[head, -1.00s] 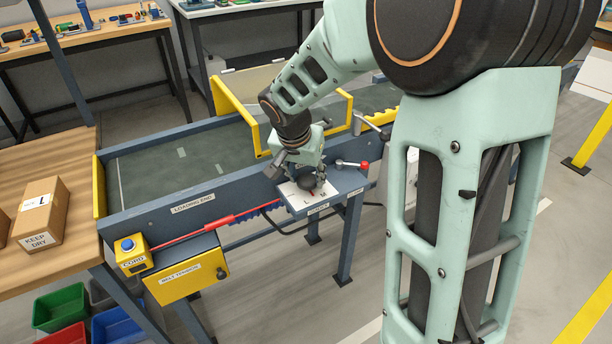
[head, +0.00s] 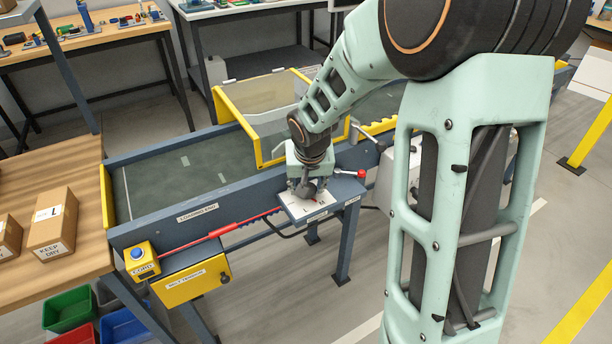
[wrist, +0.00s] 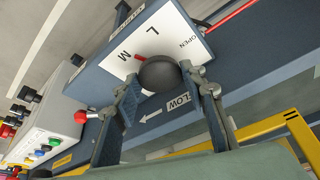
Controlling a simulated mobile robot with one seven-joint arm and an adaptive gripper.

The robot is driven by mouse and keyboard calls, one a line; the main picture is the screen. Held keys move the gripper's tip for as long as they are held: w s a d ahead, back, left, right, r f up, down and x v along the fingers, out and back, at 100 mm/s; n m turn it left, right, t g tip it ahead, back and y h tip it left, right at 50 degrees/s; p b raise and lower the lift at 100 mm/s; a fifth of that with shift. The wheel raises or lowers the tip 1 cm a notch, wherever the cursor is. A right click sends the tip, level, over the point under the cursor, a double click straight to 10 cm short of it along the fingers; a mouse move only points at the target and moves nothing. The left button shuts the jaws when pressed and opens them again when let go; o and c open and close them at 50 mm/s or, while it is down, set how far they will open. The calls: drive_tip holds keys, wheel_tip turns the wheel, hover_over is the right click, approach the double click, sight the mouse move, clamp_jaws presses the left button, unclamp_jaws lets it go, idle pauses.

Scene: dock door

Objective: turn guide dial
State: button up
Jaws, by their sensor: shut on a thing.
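A small red pointer shows beside the knob, close to the M. In the wrist view my gripper (wrist: 166,90) has one finger on each side of the knob and is shut on it. In the head view my gripper (head: 307,190) reaches down onto the plate (head: 300,208), and its fingers partly hide the dial.
A lever with a red knob (head: 360,174) stands right beside the plate. A yellow-framed clear guard (head: 270,105) spans the conveyor (head: 170,178) behind my gripper. A yellow CORD box (head: 140,258) and cartons (head: 52,228) are at left.

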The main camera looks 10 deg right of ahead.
drive_tip(key=n+p, duration=0.1)
drive_tip(key=p, duration=0.2)
drive_tip(key=r+n+y+p, duration=0.1)
drive_tip(key=n+p, duration=0.1)
drive_tip(key=p, duration=0.1)
drive_tip(key=shift+d, duration=0.2)
drive_tip(key=n+y+p, duration=0.1)
drive_tip(key=n+p, duration=0.1)
drive_tip(key=p, duration=0.1)
drive_tip(key=n+p, duration=0.2)
drive_tip(key=p, duration=0.1)
drive_tip(key=shift+d+f+g+y, duration=0.1)
drive_tip(key=shift+d+g+y, duration=0.05)
drive_tip(key=shift+g+y, duration=0.25)
drive_tip(key=n+p, duration=0.1)
drive_tip(key=p, duration=0.1)
drive_tip(key=n+y+p, duration=0.1)
drive_tip(key=n+p, duration=0.1)
drive_tip(key=shift+w+f+g+p, duration=0.15)
drive_tip(key=shift+g+p, duration=0.15)
drive_tip(key=shift+p, duration=0.05)
drive_tip(key=shift+d+f+n+g+y+p, duration=0.1)
drive_tip(key=shift+n+g+y+p, duration=0.05)
drive_tip(key=shift+n+p, duration=0.4)
drive_tip(key=shift+f+n+g+y+p, duration=0.1)
drive_tip(key=shift+n+g+y+p, duration=0.05)
drive_tip(key=shift+n+p, duration=0.4)
drive_tip(key=o, duration=1.1)
